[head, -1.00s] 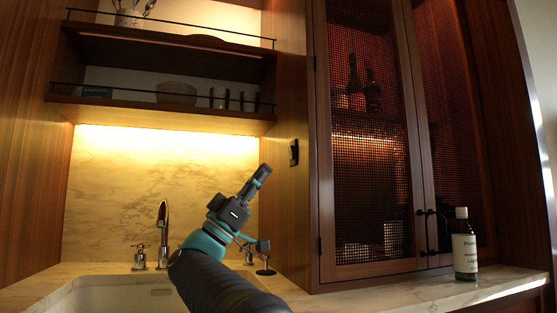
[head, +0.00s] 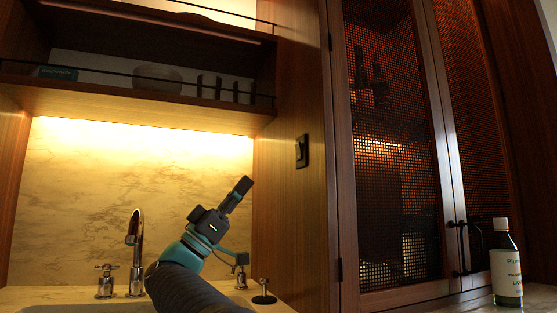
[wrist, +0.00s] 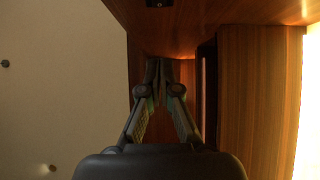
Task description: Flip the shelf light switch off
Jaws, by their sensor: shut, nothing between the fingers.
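The shelf light switch (head: 302,151) is a small black plate on the wooden side panel right of the sink niche. The light under the lower shelf (head: 140,124) is on and glows warm on the marble. My gripper (head: 246,183) is shut and empty, pointing up and right, left of the switch and a little lower in the picture, apart from it. In the wrist view my gripper (wrist: 158,62) has its fingers together in front of wood panels. A small dark item shows at the top edge there; I cannot tell what it is.
A labelled bottle (head: 505,265) stands on the counter at right. The mesh-door cabinet (head: 395,160) fills the right side. Shelves with bowl and glasses overhang the niche.

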